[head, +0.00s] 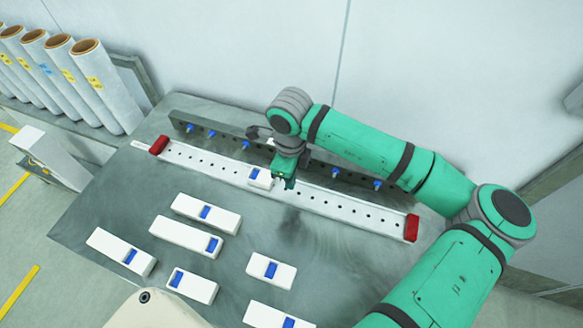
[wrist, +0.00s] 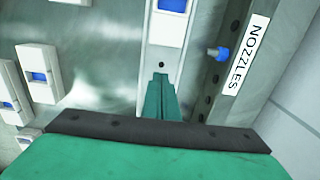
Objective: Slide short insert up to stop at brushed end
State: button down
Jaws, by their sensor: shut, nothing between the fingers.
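A short white insert (head: 259,178) with a blue window sits in the long white channel (head: 340,207), left of its middle. It also shows at the top edge of the wrist view (wrist: 171,6). Red stops close the channel's left end (head: 159,145) and right end (head: 411,228). I cannot tell which end is brushed. My gripper (head: 284,184) is just right of the insert, low over the channel. In the wrist view its green fingers (wrist: 160,90) are together and empty, with a stretch of bare channel between them and the insert.
Several loose white inserts with blue windows lie on the grey table in front, such as a long one (head: 186,236) and a short one (head: 270,270). Behind the channel stands a dark rail (head: 217,135) with blue nozzles, labelled NOZZLES (wrist: 246,57). The channel left of the insert is clear.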

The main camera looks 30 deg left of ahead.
aim_at(278, 185)
notch_tip(278, 185, down, 2)
jog(key=shift+d, duration=0.1)
jog(key=shift+s+a+f, duration=0.15)
jog(key=shift+a+f, duration=0.05)
jog(key=shift+a, duration=0.85)
jog(key=shift+s+a, duration=0.15)
jog(key=shift+a, duration=0.75)
jog(key=shift+a, duration=0.1)
